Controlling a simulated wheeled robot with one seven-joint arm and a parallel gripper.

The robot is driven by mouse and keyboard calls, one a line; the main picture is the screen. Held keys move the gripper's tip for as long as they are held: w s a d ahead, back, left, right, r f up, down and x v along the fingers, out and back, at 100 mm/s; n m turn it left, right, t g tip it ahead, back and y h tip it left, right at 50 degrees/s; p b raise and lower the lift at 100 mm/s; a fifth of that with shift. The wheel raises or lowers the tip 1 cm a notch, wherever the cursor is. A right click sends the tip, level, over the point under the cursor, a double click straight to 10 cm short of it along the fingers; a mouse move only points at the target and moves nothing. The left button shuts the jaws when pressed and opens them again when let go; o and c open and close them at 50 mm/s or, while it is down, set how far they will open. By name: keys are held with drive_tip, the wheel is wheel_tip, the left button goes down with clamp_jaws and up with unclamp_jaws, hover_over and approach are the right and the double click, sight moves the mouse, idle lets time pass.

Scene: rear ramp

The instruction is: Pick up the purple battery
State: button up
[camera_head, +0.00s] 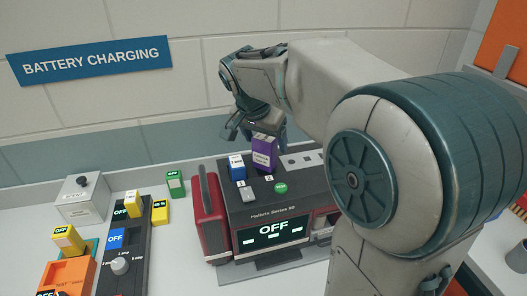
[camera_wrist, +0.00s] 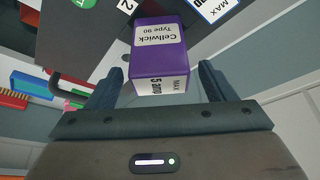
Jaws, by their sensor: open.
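The purple battery (camera_head: 264,153) stands upright in the top of a dark charger (camera_head: 243,206) whose front display reads OFF. In the wrist view the purple battery (camera_wrist: 158,50) shows a label reading Cellwick Type 90 and a 5 amp MAX marking. My gripper (camera_wrist: 158,84) is open, with one finger on each side of the battery's near end; a gap shows on each side. In the head view my gripper (camera_head: 256,132) is just above and behind the battery, and part of its fingers is hidden by it.
A blue-and-white battery (camera_head: 237,167) sits in the charger left of the purple one. A red block (camera_head: 207,213) adjoins the charger's left side. The wall is close behind.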

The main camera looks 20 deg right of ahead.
drive_tip(key=shift+c, duration=0.3)
drive_tip(key=c, duration=1.4)
drive_tip(key=shift+o, duration=0.2)
drive_tip(key=shift+r, duration=0.15)
